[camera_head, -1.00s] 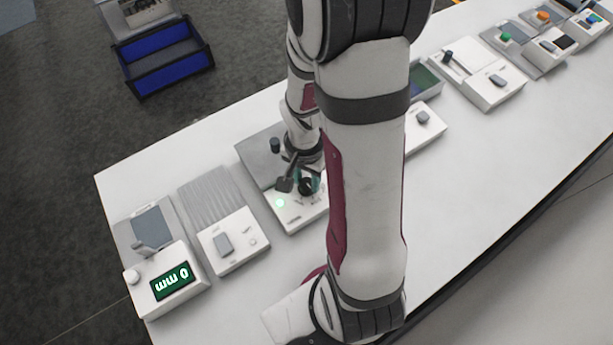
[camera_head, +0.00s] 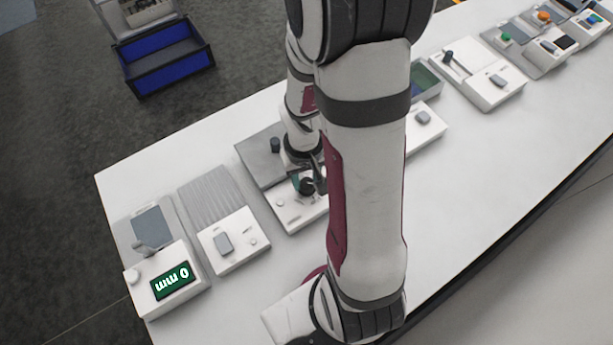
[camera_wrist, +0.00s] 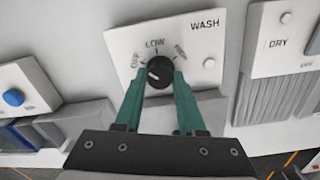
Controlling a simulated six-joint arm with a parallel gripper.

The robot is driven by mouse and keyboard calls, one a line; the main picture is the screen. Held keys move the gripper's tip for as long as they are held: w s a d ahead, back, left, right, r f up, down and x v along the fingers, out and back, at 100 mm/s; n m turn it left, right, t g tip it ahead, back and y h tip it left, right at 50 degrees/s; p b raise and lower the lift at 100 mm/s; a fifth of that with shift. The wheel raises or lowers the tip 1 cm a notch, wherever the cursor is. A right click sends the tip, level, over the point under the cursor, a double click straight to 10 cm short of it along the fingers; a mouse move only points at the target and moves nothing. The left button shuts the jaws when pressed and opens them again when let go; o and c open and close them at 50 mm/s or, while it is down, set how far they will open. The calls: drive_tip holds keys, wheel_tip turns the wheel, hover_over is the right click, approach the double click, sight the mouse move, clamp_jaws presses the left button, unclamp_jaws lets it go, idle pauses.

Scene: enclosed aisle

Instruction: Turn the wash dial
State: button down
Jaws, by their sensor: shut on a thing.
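The wash dial (camera_wrist: 160,72) is a round black knob on a white panel marked WASH (camera_wrist: 205,25). OFF and LOW are printed around it; a third label at its upper right is hard to read. A pale mark on the knob points left, towards the OFF side. My gripper (camera_wrist: 160,76) has its green fingers on both sides of the knob and is shut on it. In the head view, the dial (camera_head: 306,186) shows partly under my gripper. The round lamp (camera_wrist: 209,62) right of the dial looks pale and unlit.
A DRY panel (camera_wrist: 287,45) stands right of the wash panel, and a panel with a blue button (camera_wrist: 13,97) stands left. In the head view, a unit with a green display (camera_head: 172,281) sits at the table's left end. Several other units line the white table (camera_head: 480,190).

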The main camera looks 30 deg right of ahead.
sight(305, 184)
drive_tip(key=shift+n, duration=1.2)
drive_tip(key=c, duration=0.5)
unclamp_jaws()
wheel_tip(305, 184, up, 16)
drive_tip(key=s+a+r+m+y, duration=0.1)
drive_tip(key=s+a+m, duration=0.3)
drive_tip(key=s+a, duration=0.7)
drive_tip(key=shift+s+a+m+y, duration=0.3)
drive_tip(key=shift+m+y, duration=0.1)
drive_tip(key=shift+y, duration=0.2)
